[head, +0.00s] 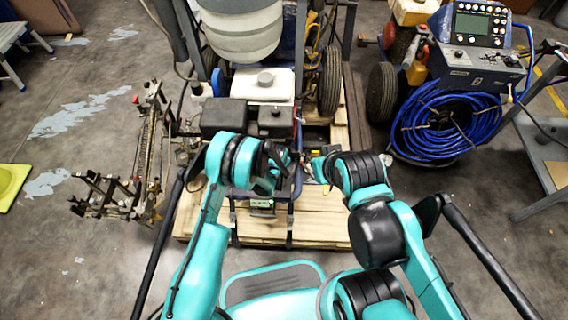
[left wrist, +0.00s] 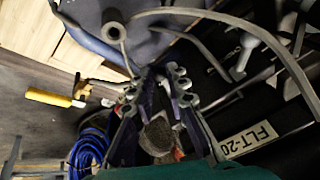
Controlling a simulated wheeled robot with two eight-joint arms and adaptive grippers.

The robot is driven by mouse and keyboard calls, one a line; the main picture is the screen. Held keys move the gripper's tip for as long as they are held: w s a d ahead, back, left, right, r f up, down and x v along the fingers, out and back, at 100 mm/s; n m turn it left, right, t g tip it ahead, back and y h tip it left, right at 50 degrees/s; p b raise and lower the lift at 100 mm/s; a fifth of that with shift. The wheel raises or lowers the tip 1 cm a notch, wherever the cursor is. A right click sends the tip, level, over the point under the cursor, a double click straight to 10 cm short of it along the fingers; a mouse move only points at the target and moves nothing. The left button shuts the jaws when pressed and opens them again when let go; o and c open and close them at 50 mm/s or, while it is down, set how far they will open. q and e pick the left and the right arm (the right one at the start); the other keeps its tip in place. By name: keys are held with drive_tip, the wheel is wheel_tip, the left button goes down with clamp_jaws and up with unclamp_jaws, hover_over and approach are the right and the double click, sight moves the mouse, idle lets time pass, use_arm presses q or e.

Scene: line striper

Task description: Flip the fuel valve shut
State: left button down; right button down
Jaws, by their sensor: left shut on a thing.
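The line striper's engine (head: 224,115), dark with a white tank (head: 263,85) above it, stands on a wooden pallet. My left gripper (head: 284,165) is at the engine's lower front, mostly hidden behind its own wrist. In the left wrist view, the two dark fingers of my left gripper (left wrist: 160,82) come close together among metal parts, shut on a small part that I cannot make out. A round grey-brown piece (left wrist: 158,136) shows between the finger bases. I cannot pick out the fuel valve for certain. My right gripper (head: 314,165) is just right of the left one; its fingers are unclear.
Wooden pallet slats (head: 320,222) lie below both arms. A second machine with a coiled blue hose (head: 447,125) stands at the right. A metal frame (head: 140,165) stands at the left. A yellow cylinder (left wrist: 48,97) shows in the left wrist view. Open floor lies left.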

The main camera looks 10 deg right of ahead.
use_arm(q)
drive_tip(key=shift+w+a+m+h, duration=0.2)
drive_tip(key=shift+a+m+h, duration=0.05)
drive_tip(key=shift+m, duration=0.35)
drive_tip(key=shift+w+a+m+h, duration=0.2)
drive_tip(key=shift+m+h, duration=0.05)
drive_tip(key=shift+m, duration=0.35)
drive_tip(key=c, duration=1.5)
unclamp_jaws()
drive_tip(key=v, duration=1.2)
drive_tip(key=shift+w+r, duration=0.1)
drive_tip(key=shift+w, duration=0.1)
